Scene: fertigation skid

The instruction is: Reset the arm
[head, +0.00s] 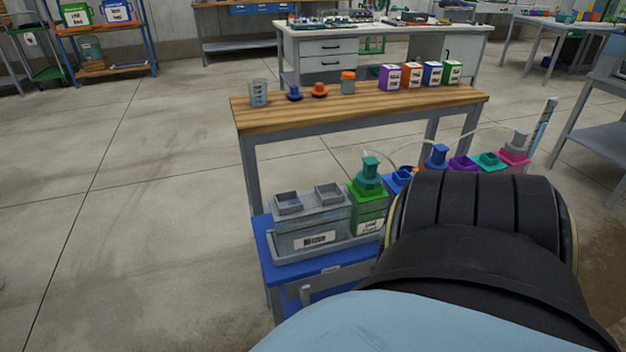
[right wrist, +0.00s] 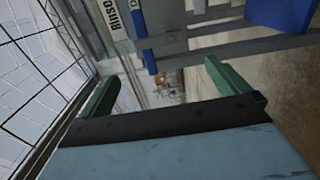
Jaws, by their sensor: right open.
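My right arm fills the lower right of the head view, and its gripper is hidden there. In the right wrist view my right gripper (right wrist: 162,71) shows its two green fingers spread wide apart, with nothing between them. Beyond the fingers are grey frame bars and a blue panel (right wrist: 282,12), and the view is tilted. My left arm and gripper are not in view.
A blue-topped skid (head: 268,250) bears a grey box (head: 312,222), a green bottle (head: 368,205) and more containers, partly hidden by my arm. Behind it stands a wooden bench (head: 330,108) with cups and small cartons. Open floor (head: 120,220) lies at left.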

